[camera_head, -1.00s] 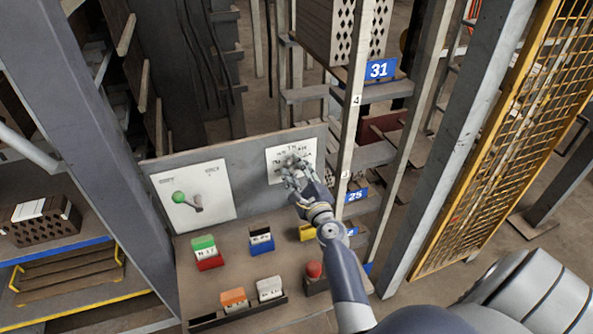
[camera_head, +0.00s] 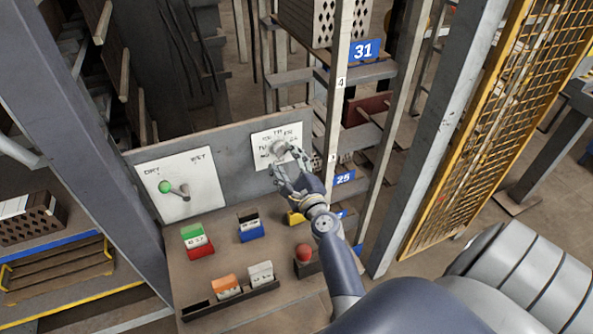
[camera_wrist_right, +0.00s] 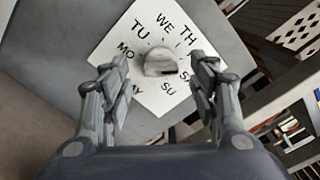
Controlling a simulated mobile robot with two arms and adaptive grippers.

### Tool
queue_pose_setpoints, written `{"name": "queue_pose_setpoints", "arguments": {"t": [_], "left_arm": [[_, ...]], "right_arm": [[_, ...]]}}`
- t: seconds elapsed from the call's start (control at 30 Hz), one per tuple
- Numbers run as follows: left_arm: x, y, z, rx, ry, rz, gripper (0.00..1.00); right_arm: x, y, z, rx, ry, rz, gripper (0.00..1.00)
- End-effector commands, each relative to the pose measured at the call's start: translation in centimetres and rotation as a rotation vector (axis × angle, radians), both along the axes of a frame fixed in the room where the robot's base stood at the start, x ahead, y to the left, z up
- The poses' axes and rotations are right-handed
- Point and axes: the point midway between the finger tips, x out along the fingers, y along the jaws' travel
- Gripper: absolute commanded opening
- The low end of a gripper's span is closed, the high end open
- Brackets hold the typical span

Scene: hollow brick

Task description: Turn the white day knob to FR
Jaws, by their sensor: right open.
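The day knob (camera_head: 278,149) is a pale round knob on a white dial plate (camera_head: 265,160) on the upright grey panel. In the right wrist view the knob (camera_wrist_right: 160,62) sits centred between my fingers, with a dark mark on its right side. MO, TU, WE, TH and SU are readable around it. SA is partly covered and FR is hidden by the right-hand finger. My right gripper (camera_head: 288,174) is open in front of the dial; its fingers (camera_wrist_right: 160,90) stand either side of the knob, apart from it. My left gripper is out of view.
A lever with a green ball (camera_head: 166,187) is on a DRY/WET plate to the left. Below are coloured card blocks (camera_head: 196,240), a red button (camera_head: 303,252) and a card tray (camera_head: 230,302). A rack post (camera_head: 337,100) stands right of the dial.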

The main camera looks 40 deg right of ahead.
Motion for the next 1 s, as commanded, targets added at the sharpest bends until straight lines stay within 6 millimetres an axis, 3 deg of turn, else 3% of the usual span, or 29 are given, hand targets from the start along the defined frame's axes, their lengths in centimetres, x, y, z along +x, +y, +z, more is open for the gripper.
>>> {"name": "queue_pose_setpoints", "arguments": {"t": [0.2,0.4,0.6,1.0], "left_arm": [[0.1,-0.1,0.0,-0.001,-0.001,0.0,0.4],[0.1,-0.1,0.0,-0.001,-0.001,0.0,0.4],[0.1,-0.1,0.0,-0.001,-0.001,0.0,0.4],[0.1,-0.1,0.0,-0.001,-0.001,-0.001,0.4]], "right_arm": [[-4.4,1.0,-0.1,-0.003,0.004,0.001,0.55],[-7.3,1.7,0.0,-0.005,0.002,0.002,0.55],[-8.7,2.1,0.0,-0.002,0.001,0.001,0.55],[-9.0,2.2,0.0,0.0,0.001,0.001,0.55]]}}
